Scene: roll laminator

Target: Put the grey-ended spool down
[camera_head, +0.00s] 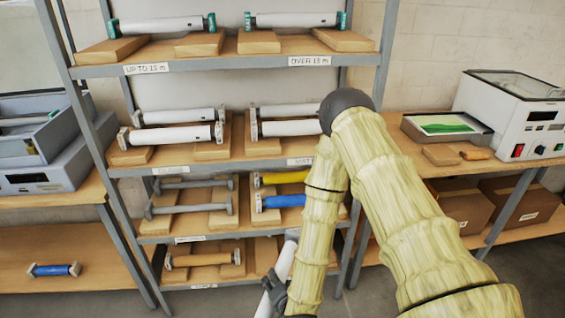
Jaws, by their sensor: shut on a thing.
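My gripper (274,291) is at the bottom centre of the head view, low in front of the rack, partly cut off by the frame's lower edge. It is shut on a white spool (285,262), which is steeply tilted with its upper end leaning right. A greyish end shows at its top; its lower end is out of view. More white spools with grey ends (180,117) lie on wooden cradles on the rack's second shelf (240,162). My arm hides the right part of that shelf and of the shelves below.
The top shelf (225,65) holds white spools with green ends. Lower shelves hold grey cores (190,208), a yellow roll (283,178), a blue roll (285,200) and a tan roll (203,259). A laminator (515,115) stands on the right bench; another machine (45,170) stands left.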

